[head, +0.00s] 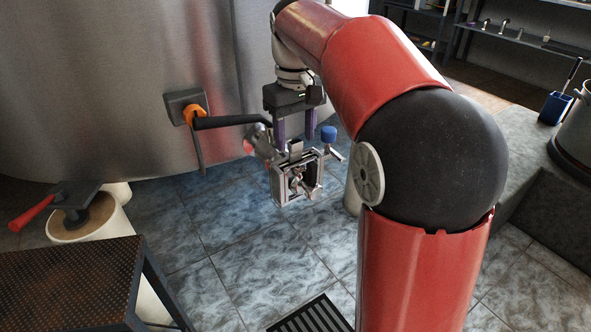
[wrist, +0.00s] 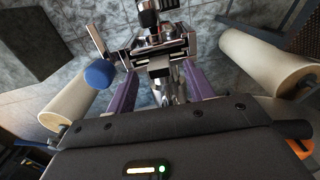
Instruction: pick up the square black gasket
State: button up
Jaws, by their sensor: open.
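I cannot pick out the square black gasket for certain in either view. A small dark grey square block (head: 296,147) sits at the top of a metal valve-like assembly (head: 304,190). The block also shows in the wrist view (wrist: 158,67), between the purple fingers. I cannot tell whether it is the gasket or part of the assembly. My gripper (head: 294,136) points down with its fingers apart, just above the assembly. In the wrist view my gripper (wrist: 160,80) has one finger on each side of the block, with no clear grip on it.
A steel tank (head: 110,80) stands behind, with a black lever (head: 230,121) close to my gripper. A blue knob (head: 328,133) is just right of the fingers. A perforated step (head: 70,280) and red-handled tool (head: 32,213) are at left. Tiled floor (head: 240,270) is mostly clear.

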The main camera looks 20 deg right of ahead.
notch_tip(320, 180, down, 3)
jog(key=shift+r, duration=0.15)
grip_shut()
